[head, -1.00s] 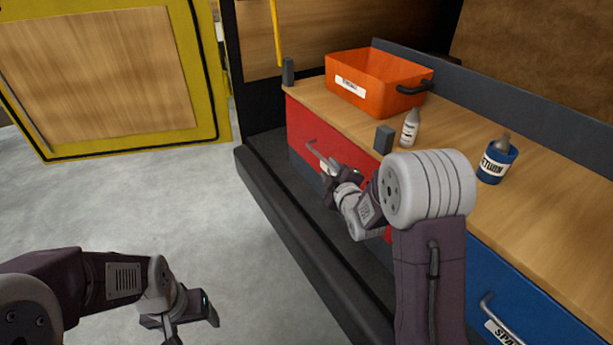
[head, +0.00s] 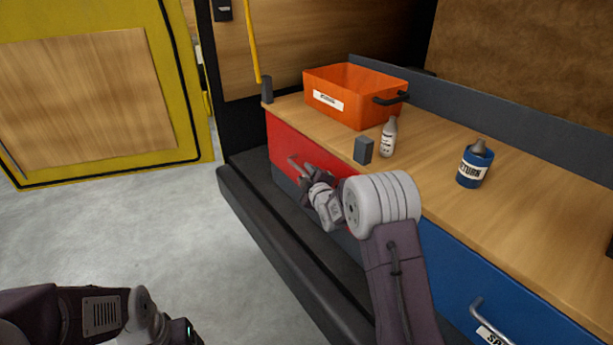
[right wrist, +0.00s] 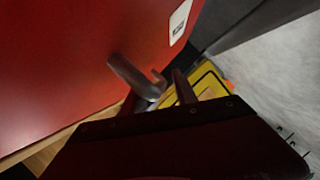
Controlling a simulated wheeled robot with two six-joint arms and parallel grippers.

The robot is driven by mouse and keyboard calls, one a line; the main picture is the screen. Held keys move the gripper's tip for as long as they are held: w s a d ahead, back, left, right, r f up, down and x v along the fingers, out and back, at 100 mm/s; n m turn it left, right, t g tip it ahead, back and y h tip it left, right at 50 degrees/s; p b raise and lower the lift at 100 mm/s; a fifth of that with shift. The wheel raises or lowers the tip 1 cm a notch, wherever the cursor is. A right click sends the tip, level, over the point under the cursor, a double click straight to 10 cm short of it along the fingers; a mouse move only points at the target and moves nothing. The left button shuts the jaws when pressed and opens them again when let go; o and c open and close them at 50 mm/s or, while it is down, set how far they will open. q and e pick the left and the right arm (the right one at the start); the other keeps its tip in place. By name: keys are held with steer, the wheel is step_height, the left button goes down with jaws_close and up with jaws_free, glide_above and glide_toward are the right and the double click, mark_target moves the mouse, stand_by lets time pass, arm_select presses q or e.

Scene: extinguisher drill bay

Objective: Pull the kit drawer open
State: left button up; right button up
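The red drawer (head: 283,139) is at the far left end of the bench front and looks shut. Its bar handle (head: 293,162) shows just past my right gripper (head: 306,174). In the right wrist view the red front (right wrist: 70,60) fills the left side, with a white label (right wrist: 180,22) too small to read. There the grey handle (right wrist: 132,76) lies between the fingers of my right gripper (right wrist: 156,95). A gap shows between handle and right finger, so the gripper looks open around it. My left gripper (head: 190,334) is mostly cut off at the bottom edge.
The wooden worktop (head: 520,200) holds an orange bin (head: 350,98), a small grey block (head: 363,150), a white bottle (head: 388,137) and a blue holder (head: 474,168). A blue drawer (head: 455,265) is at right. A dark ledge (head: 262,222) runs along the bench foot. Grey floor is clear at left.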

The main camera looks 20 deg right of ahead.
jaws_close()
stand_by(1.4)
